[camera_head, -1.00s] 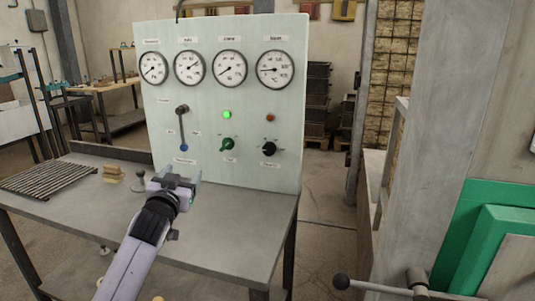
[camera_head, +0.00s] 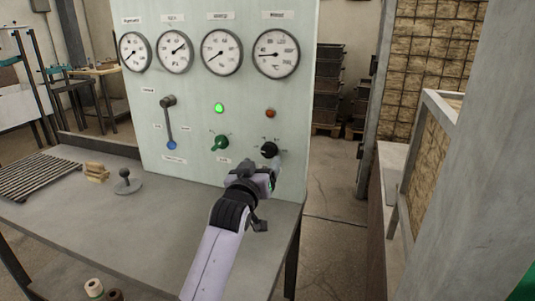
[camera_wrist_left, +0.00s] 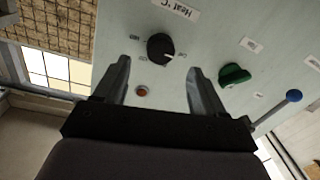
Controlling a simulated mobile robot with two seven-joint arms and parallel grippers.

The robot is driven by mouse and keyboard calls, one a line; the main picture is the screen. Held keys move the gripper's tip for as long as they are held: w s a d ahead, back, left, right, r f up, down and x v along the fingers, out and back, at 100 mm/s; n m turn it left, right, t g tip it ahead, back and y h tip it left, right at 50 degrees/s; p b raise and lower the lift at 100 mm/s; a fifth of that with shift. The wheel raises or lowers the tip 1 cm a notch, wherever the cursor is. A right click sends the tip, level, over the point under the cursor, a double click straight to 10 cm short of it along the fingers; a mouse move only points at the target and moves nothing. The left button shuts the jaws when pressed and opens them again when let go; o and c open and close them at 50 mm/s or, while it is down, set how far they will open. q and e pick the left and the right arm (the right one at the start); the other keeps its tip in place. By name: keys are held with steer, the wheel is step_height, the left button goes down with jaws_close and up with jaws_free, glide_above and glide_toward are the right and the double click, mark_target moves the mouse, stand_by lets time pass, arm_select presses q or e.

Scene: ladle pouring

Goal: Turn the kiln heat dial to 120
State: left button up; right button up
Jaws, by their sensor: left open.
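The black heat dial (camera_head: 269,149) is on the lower right of the pale control panel (camera_head: 190,90). The left wrist view shows this dial (camera_wrist_left: 160,48) with a "Heat °C" label (camera_wrist_left: 178,9) beside it. It stands just beyond and between the fingertips, seemingly not gripped. My left gripper (camera_head: 262,172) is open in front of the panel, just below the dial; its two fingers also show in the left wrist view (camera_wrist_left: 160,75). The dial's exact setting is too small to read. The right gripper is not in view.
A green knob (camera_head: 219,143) and a lever with a blue tip (camera_head: 171,145) are left of the dial. A red lamp (camera_head: 270,113) sits above it. Round gauges (camera_head: 276,54) line the top. A weight with a ball handle (camera_head: 124,182) and small blocks (camera_head: 96,172) stand on the table.

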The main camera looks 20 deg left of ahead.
mark_target(268, 153)
arm_select(q)
steer(key=shift+w+a, duration=0.15)
steer(key=shift+w, duration=2.8)
steer(key=shift+c, duration=0.3)
steer(key=c, duration=1)
